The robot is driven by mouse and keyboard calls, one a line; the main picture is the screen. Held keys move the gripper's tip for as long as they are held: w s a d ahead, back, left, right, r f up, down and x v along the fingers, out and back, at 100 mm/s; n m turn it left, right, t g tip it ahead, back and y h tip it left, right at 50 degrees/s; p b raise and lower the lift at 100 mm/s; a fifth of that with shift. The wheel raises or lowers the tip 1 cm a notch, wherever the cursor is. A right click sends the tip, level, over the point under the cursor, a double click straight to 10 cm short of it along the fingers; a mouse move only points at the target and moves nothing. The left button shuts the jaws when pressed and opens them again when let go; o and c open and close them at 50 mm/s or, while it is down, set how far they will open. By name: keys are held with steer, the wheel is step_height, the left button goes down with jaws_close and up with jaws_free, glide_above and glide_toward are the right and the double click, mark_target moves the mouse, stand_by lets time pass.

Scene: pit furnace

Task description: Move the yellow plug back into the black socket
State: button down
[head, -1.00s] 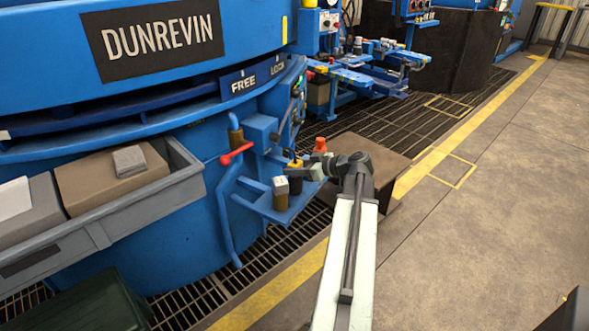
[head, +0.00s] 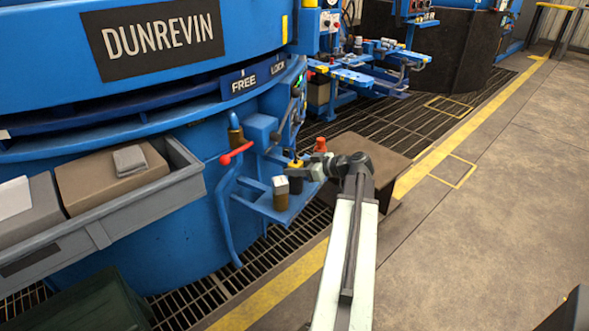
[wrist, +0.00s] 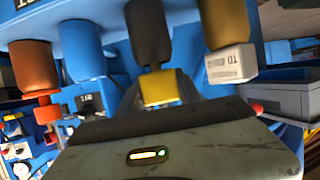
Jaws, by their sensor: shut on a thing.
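The yellow plug (wrist: 158,87) is at the middle of the wrist view, between the fingertips of my gripper (wrist: 160,96). My gripper is shut on it. The black socket (wrist: 150,32) is in line with the plug, with a short dark stem showing between them. I cannot tell how deep the stem sits. In the head view the yellow plug (head: 296,164) shows just above the black socket (head: 296,185), and my gripper (head: 304,172) reaches it from the right. The fingers are small and partly hidden there.
An olive post with a white cap (head: 280,188) stands close in front on the blue shelf (head: 272,212). A red-orange plug (head: 320,145) is just behind my gripper. A red-handled lever (head: 236,153) and a grey tray (head: 185,185) are left. Open floor lies right.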

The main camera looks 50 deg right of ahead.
steer(key=shift+f+b, duration=0.45)
steer(key=shift+f, duration=0.05)
steer(key=c, duration=1.1)
jaws_free()
steer(key=p+v, duration=0.4)
steer(key=v, duration=0.7)
steer(key=shift+r, duration=0.1)
